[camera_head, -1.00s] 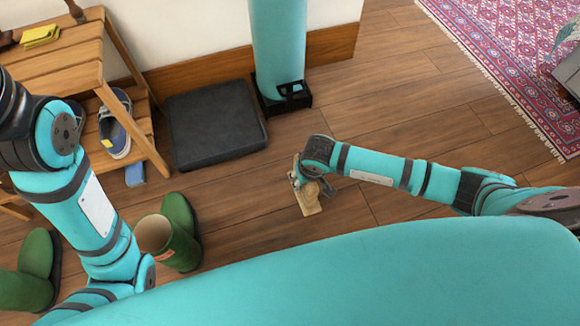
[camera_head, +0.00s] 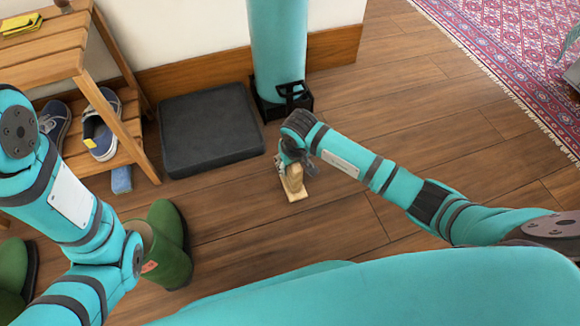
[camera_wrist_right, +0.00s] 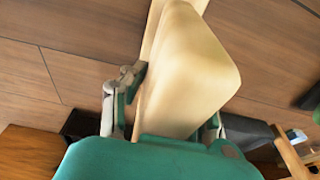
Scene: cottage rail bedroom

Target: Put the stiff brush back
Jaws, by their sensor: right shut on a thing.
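My right gripper (camera_head: 286,165) is shut on a pale wooden block-shaped thing (camera_head: 294,181), which looks like the stiff brush; no bristles show. In the right wrist view the brush (camera_wrist_right: 190,75) fills the middle, with a finger on each side. It is over the floorboards to the right of the green boots; I cannot tell whether it touches the floor. My left arm comes in from the left, but its gripper is out of view.
A wooden shoe rack (camera_head: 128,128) stands at left, with blue shoes (camera_head: 100,140) below and a yellow item (camera_head: 20,25) on top. A blue block (camera_head: 121,180) lies by it. A dark mat (camera_head: 208,130), green boots (camera_head: 165,245) and a black holder (camera_head: 270,108) are near. Floor at right is clear.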

